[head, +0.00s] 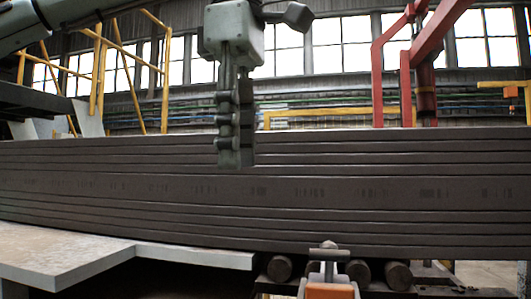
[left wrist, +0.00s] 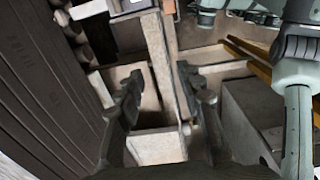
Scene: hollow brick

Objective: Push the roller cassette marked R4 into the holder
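My left gripper (head: 237,160) hangs pointing down in front of the dark ribbed brick stack in the head view. In the left wrist view its fingers (left wrist: 159,78) are spread apart with nothing between them. Dark round rollers (head: 357,272) show below the stack at bottom centre of the head view, well below and right of the gripper. A grey T-shaped part with an orange block (head: 329,291) stands in front of them, cut off by the frame's edge. I can read no R4 mark and cannot tell which part is the holder. My right gripper is not in view.
The long dark brick stack (head: 420,190) spans the head view and fills the left of the wrist view (left wrist: 35,80). A pale slab (head: 70,258) juts out at lower left. A red frame (head: 390,70) and yellow railings (head: 166,80) stand behind.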

